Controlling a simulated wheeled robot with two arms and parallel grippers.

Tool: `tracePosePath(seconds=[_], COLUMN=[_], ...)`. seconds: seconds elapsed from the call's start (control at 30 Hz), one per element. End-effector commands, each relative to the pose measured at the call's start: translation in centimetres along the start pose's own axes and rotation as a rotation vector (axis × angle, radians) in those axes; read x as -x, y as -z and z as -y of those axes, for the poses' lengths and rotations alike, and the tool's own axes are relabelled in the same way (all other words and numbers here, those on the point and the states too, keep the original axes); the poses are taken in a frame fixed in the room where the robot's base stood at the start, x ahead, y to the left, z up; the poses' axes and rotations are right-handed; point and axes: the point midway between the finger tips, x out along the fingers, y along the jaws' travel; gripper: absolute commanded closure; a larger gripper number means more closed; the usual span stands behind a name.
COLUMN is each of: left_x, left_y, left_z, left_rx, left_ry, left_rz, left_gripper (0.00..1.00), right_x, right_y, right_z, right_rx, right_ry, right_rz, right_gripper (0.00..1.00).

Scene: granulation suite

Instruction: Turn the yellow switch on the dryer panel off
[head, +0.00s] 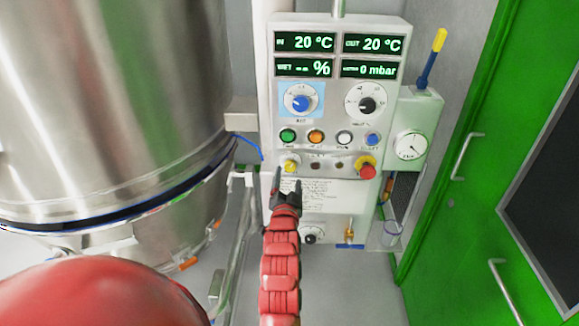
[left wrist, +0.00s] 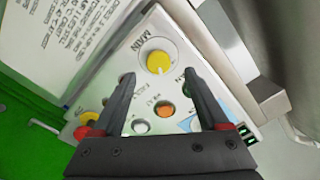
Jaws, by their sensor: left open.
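The dryer panel (head: 327,110) is a light box with green displays, dials and buttons. The yellow switch (head: 291,162) is a round knob at the panel's lower left, under the green button. In the left wrist view the yellow switch (left wrist: 156,60) shows large, beside the word MAIN, beyond and between the fingers. My left gripper (head: 287,180) is just below the switch in the head view, with its two dark fingers apart and empty. The fingers also show in the left wrist view (left wrist: 160,95). I cannot tell whether they touch the panel. My right gripper is not in view.
A red emergency button (head: 367,168) on a yellow base sits at the panel's lower right. A blue dial (head: 300,102) is above the buttons. A large steel vessel (head: 110,100) stands left, and a green door (head: 480,190) is right.

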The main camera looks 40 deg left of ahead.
Motion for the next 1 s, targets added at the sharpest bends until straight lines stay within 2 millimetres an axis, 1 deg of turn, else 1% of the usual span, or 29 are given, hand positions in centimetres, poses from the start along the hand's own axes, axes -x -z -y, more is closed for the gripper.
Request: tracePosePath(seconds=[0.03, 0.1, 0.2, 0.3, 0.5, 0.77, 0.87, 1.0], left_x=[-1.0, -2.1, -3.4, -4.3, -5.2, -5.3, -5.3, -5.3], left_y=[0.1, 0.1, 0.1, -0.1, -0.1, -0.1, -0.1, -0.1], left_z=[0.1, 0.1, 0.1, 0.0, -0.1, -0.1, -0.1, -0.2], left_rx=[0.000, 0.000, -0.001, -0.001, -0.001, -0.001, -0.001, -0.001], left_ry=[-0.003, -0.002, -0.001, -0.002, -0.003, -0.002, -0.002, -0.002], left_rz=[0.005, 0.004, 0.003, 0.004, 0.001, 0.001, 0.001, 0.001], left_gripper=[0.23, 0.23, 0.23, 0.23, 0.23, 0.23, 0.39, 0.64], right_x=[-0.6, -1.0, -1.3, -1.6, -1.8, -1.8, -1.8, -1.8], right_y=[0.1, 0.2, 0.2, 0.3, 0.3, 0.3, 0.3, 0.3], right_z=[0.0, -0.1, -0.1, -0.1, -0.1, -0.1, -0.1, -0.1], right_rx=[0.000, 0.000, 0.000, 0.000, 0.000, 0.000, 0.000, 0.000], right_ry=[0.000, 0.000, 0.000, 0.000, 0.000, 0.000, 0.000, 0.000], right_rz=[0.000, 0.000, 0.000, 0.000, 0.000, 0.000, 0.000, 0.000], right_gripper=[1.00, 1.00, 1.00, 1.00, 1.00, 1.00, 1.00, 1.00])
